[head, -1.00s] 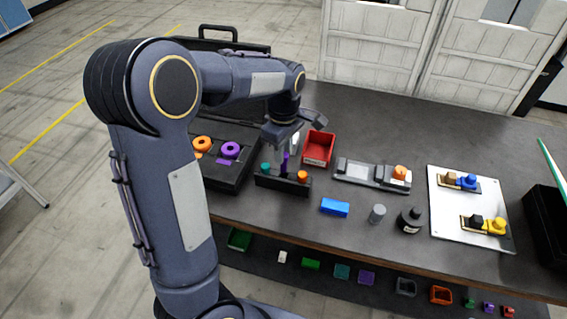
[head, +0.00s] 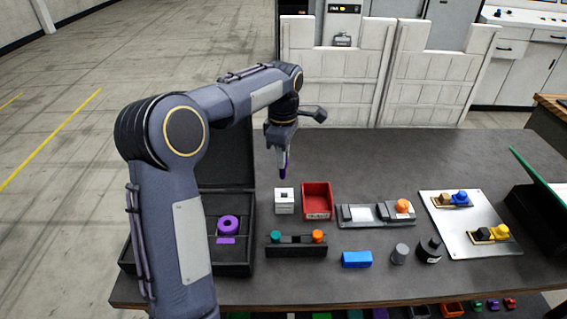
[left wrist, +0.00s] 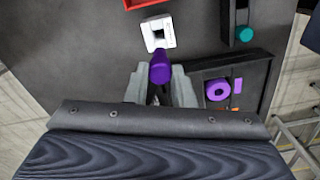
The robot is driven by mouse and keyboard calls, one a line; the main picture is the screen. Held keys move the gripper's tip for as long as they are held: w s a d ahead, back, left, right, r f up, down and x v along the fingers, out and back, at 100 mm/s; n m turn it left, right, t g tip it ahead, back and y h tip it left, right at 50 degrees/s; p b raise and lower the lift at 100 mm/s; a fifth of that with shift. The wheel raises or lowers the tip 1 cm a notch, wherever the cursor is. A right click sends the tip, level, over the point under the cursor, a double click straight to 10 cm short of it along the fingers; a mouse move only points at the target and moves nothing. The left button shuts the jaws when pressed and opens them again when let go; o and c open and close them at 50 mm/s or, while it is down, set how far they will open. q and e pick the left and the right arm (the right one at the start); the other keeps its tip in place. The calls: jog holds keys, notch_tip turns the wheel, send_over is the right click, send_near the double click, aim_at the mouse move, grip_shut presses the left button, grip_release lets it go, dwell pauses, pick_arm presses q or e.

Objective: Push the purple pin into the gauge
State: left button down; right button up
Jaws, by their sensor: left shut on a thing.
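My left gripper (head: 283,149) points down and is shut on the purple pin (head: 283,168). The pin hangs upright in the air, its lower end free. The gauge, a small white block (head: 284,207) with a dark square hole in its top, stands on the table just below the pin in the head view. In the left wrist view the pin (left wrist: 160,70) sits between the fingers (left wrist: 158,84). There the gauge (left wrist: 158,24) shows just beyond the pin, with its hole partly in view. The pin is apart from the gauge. My right gripper is not in view.
A black rack (head: 296,250) with teal and orange pins stands in front of the gauge. A red bin (head: 317,201) is close on its right. An open black case (head: 247,262) with a purple ring (head: 228,225) lies left. The table behind the gauge is clear.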

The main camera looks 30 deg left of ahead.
aim_at(284, 178)
pick_arm(q)
jog(key=shift+w, duration=0.15)
jog(key=shift+d+f+b, duration=0.2)
jog(key=shift+f+b, duration=0.3)
jog(key=shift+b, duration=0.05)
notch_tip(284, 178, down, 3)
jog(key=b, duration=0.3)
jog(key=shift+f+b, duration=0.5)
jog(key=shift+f, duration=0.45)
jog(key=shift+p, duration=0.45)
jog(key=shift+f+b, duration=0.8)
jog(key=shift+f, duration=0.4)
dwell(0.3)
jog(key=c, duration=0.8)
grip_release()
